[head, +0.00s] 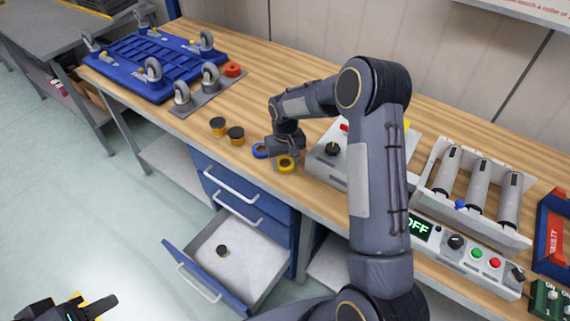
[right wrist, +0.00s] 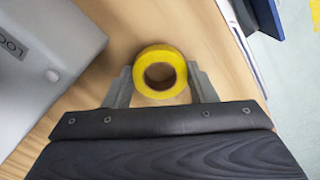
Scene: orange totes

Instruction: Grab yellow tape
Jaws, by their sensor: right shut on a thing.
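The yellow tape (head: 286,169) is a ring lying flat on the wooden bench near its front edge. My right gripper (head: 284,156) reaches down to it from above. In the right wrist view the yellow tape (right wrist: 160,54) sits between the two fingertips of my right gripper (right wrist: 160,82), which is shut on its sides. A blue tape (head: 257,150) lies just left of it, partly hidden by the gripper. My left gripper (head: 88,307) is at the bottom left over the floor, partly cut off, and its opening is unclear.
A grey control box (head: 327,172) stands close on the right. Below, an open drawer (head: 190,268) holds one dark roll. A blue wheeled dolly (head: 150,62) lies upturned at the far left.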

